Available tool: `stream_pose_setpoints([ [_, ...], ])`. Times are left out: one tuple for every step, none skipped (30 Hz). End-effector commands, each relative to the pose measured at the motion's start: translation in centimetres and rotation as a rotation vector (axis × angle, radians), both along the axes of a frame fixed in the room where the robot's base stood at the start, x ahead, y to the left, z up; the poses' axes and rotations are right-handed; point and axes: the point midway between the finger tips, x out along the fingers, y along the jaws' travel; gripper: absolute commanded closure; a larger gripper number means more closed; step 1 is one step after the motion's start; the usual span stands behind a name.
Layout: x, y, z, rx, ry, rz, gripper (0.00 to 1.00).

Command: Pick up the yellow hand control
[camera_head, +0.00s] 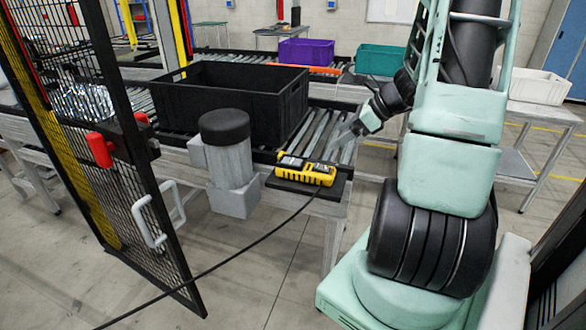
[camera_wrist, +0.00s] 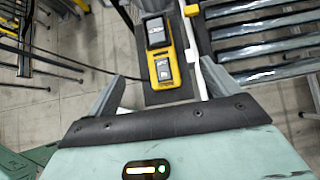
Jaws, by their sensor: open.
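The yellow hand control (camera_head: 306,170) lies on a small dark plate (camera_head: 336,188) at the near end of the roller conveyor in the head view. In the wrist view the hand control (camera_wrist: 162,66) lies ahead of the fingers, its dark screen towards the top of the picture. A black cable runs from it. My gripper (camera_head: 345,135) is above and to the right of it in the head view, apart from it. In the wrist view my gripper (camera_wrist: 158,85) has its fingers spread wide with nothing between them.
A black crate (camera_head: 235,105) stands on the rollers behind the hand control. A grey post with a dark cap (camera_head: 225,125) stands just left of it. A mesh gate (camera_head: 100,160) is at the left. Purple (camera_head: 305,52) and teal (camera_head: 380,60) bins sit farther back.

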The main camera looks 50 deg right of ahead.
Motion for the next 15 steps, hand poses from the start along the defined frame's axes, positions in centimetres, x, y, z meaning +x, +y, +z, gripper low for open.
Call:
stream_pose_setpoints([
  [0.6, 0.4, -0.6, 0.005, 0.001, 0.005, 0.13],
  [0.9, 0.6, -1.0, 0.006, 0.002, 0.005, 0.13],
  [1.5, 0.8, -1.6, 0.005, 0.002, 0.007, 0.13],
  [1.9, 1.0, -2.1, 0.005, 0.002, 0.007, 0.13],
  [2.3, 1.2, -2.5, 0.005, 0.002, 0.007, 0.13],
  [2.9, 1.5, -3.1, 0.005, 0.003, 0.008, 0.13],
  [3.3, 1.6, -3.5, 0.005, 0.002, 0.008, 0.13],
  [3.7, 1.8, -4.0, 0.004, 0.003, 0.008, 0.13],
  [4.3, 2.1, -4.6, 0.005, 0.002, 0.008, 0.13],
  [4.6, 2.2, -5.1, 0.005, 0.003, 0.008, 0.13],
  [5.0, 2.3, -5.4, 0.005, 0.002, 0.008, 0.13],
  [5.5, 2.6, -6.0, 0.004, 0.003, 0.009, 0.13],
  [5.9, 2.7, -6.3, 0.004, 0.002, 0.008, 0.13],
  [6.2, 2.8, -6.7, 0.003, 0.002, 0.009, 0.13],
  [6.5, 2.9, -7.1, 0.001, 0.001, 0.008, 0.13],
])
